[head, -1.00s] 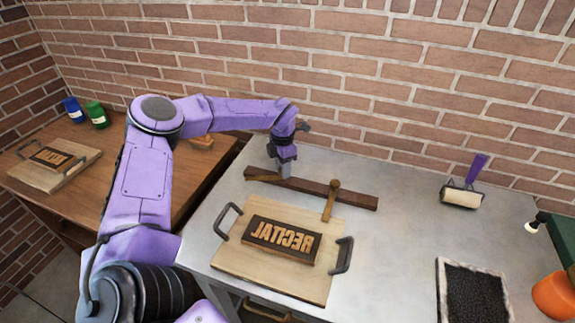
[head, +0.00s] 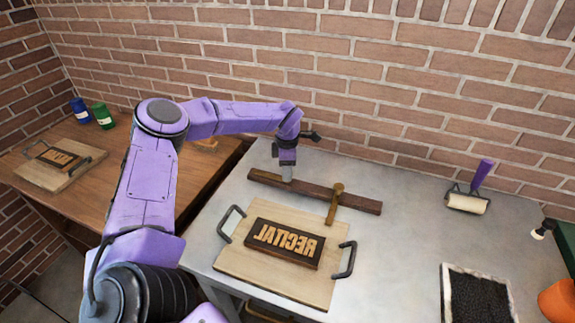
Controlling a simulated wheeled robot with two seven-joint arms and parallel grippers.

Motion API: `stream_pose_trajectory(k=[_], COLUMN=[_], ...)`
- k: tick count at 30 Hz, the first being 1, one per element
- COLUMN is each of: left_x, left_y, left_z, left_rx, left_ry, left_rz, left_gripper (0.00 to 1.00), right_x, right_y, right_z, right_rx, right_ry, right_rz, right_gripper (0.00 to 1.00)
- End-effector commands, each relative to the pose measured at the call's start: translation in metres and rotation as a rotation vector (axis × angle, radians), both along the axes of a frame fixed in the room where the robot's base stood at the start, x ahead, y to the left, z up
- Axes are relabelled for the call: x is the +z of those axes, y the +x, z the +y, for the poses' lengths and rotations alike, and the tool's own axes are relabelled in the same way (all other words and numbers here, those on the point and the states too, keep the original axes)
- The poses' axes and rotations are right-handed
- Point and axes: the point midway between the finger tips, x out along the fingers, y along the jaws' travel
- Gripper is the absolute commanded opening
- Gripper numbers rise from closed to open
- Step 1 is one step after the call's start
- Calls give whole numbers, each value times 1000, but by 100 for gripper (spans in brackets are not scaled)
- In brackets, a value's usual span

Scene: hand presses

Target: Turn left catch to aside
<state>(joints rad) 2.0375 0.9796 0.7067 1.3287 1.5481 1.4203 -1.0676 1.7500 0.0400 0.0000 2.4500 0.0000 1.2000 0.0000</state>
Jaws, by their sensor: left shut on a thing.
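A dark wooden bar (head: 315,190) lies behind the wooden board (head: 232,263), which has two dark handles. A block with raised mirrored letters (head: 285,243) lies on this board. The right catch (head: 334,205), brass-coloured, sits on the bar and points forward over the board's back edge. My left gripper (head: 287,177) points down at the left part of the bar and is shut there, on what appears to be the left catch. The gripper hides that catch, so its direction cannot be told. My right gripper is not in view.
A roller (head: 467,203) with a purple handle stands at the right, near a dark ink tray (head: 479,298) and an orange object (head: 558,301). A brown table (head: 125,190) at left bears another board and two jars. The metal top between bar and roller is clear.

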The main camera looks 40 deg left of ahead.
Motion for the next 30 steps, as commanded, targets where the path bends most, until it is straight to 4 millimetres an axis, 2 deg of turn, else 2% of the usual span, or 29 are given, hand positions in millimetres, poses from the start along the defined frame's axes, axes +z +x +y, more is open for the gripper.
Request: stream_pose_trajectory(k=[6,7,9,17,20,23,30], left_x=[2,2,2,1,7,24,81], left_y=[2,2,2,0,1,2,2], left_z=[1,1,1,1,0,0,0], left_rx=[-3,-2,-2,0,0,0,0], left_ry=[2,2,2,1,1,0,1], left_rz=[-6,-6,-6,-3,-5,-8,-9], left_gripper=[0,38,61,61,61,61,61], right_x=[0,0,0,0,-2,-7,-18], right_y=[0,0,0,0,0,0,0], right_z=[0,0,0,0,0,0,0], right_rx=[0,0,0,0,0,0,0], right_ry=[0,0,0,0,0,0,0], right_rz=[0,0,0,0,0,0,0], right_gripper=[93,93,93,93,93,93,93])
